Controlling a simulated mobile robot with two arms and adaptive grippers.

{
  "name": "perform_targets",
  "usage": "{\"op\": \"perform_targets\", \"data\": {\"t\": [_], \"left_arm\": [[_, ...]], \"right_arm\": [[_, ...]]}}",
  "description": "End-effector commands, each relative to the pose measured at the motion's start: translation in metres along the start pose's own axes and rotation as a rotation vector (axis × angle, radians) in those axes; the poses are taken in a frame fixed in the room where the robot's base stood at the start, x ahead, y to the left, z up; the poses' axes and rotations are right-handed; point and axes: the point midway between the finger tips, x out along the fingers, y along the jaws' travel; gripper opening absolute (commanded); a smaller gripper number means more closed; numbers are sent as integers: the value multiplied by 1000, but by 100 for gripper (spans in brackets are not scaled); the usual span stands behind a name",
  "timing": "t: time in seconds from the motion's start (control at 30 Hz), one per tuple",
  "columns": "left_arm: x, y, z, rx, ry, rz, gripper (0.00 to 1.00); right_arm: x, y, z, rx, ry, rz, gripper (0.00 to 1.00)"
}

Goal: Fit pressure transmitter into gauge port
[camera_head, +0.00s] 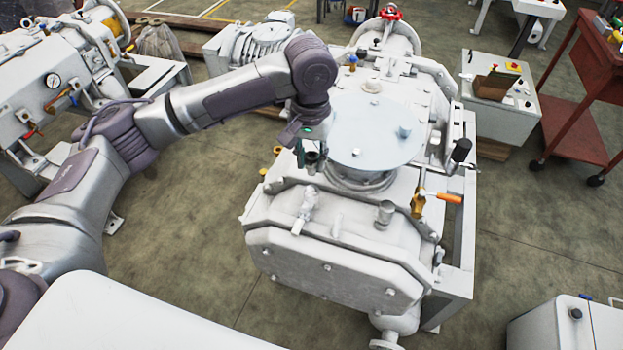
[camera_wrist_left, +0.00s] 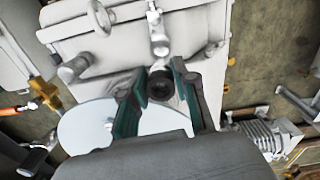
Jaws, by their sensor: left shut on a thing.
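My left gripper (camera_head: 311,152) points down over the left edge of the pale round plate on the machine. It is shut on a small dark cylindrical part (camera_head: 313,166), which looks like the pressure transmitter. In the left wrist view the part's round black end (camera_wrist_left: 160,86) shows between the green-lined fingers. A silver upright fitting (camera_head: 304,210) stands on the machine's top front, below the gripper in the picture and apart from the part. It also shows in the left wrist view (camera_wrist_left: 157,34). I cannot tell for sure which fitting is the gauge port. My right gripper is not in view.
A short grey stub (camera_head: 385,212) and a brass valve with an orange handle (camera_head: 440,197) stand right of the fitting. The round plate (camera_head: 378,133) lies close beside my gripper. A red cart (camera_head: 575,115) stands at the far right.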

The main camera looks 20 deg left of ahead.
Motion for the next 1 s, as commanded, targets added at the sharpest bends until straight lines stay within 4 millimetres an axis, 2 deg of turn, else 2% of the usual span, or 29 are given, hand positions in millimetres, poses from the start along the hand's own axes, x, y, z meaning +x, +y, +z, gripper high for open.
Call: {"op": "perform_targets", "data": {"t": [0.13,0.3,0.37,0.6,0.8,0.83,0.93,1.0], "left_arm": [[28,-1,0,-1,-2,-1,0],[40,0,0,0,1,0,0],[45,0,0,0,1,0,0],[76,-1,0,-1,1,-1,0],[78,-1,-1,-1,3,0,0],[78,-1,-1,-1,3,0,34],[78,-1,-1,-1,3,0,50],[78,-1,-1,-1,2,0,54]], "right_arm": [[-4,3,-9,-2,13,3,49],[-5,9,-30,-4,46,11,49],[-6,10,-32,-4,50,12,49],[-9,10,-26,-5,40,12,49],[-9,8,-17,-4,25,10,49],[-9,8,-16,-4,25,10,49],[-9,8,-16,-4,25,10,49],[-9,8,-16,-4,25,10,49]]}}
